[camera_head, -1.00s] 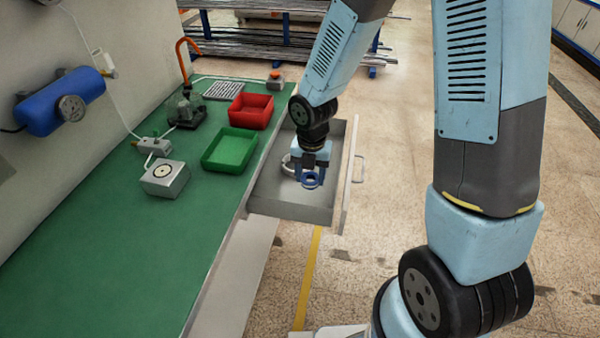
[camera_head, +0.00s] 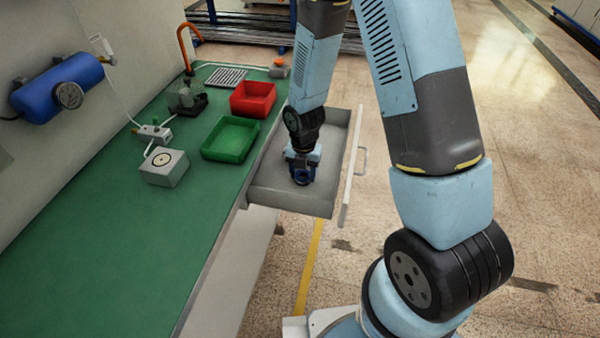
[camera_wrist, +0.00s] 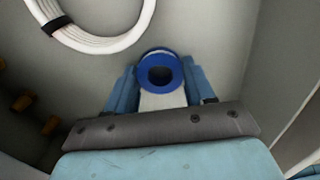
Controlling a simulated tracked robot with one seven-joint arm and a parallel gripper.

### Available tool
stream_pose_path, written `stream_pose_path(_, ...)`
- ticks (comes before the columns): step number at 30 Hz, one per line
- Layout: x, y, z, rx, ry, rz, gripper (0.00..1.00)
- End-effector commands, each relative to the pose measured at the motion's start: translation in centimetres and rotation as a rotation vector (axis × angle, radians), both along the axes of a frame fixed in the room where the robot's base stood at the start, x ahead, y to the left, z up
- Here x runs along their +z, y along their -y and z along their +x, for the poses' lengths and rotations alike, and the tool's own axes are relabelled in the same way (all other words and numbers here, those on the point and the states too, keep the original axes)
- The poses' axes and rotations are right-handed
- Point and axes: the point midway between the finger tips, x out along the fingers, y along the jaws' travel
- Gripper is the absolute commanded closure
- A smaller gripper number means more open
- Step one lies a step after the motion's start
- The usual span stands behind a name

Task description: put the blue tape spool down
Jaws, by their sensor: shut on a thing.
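The blue tape spool (camera_wrist: 159,56) is a blue ring with a dark centre, held between the two light-blue fingers of my gripper (camera_wrist: 160,85) in the wrist view. In the head view my gripper (camera_head: 302,172) reaches down into the open grey drawer (camera_head: 290,200) with the spool (camera_head: 303,177) at its tip. The spool is low over the drawer floor; I cannot tell whether it touches it. A white coil (camera_wrist: 105,42) with a dark band lies in the drawer beyond the spool to the left in the wrist view; my arm hides it in the head view.
The green workbench (camera_head: 110,240) runs along the drawer's left. On it stand a green tray (camera_head: 230,155), a red tray (camera_head: 268,112) and a white box with a round top mark (camera_head: 164,167). The front part of the drawer floor looks clear.

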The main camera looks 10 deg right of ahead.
Motion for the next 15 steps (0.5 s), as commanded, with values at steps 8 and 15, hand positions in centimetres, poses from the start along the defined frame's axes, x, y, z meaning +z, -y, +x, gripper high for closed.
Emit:
stream_pose_path(8,-0.32,0.03,0.04,-0.001,0.001,0.001,0.8)
stream_pose_path(15,-0.5,0.02,0.05,0.0,0.001,0.001,0.36)
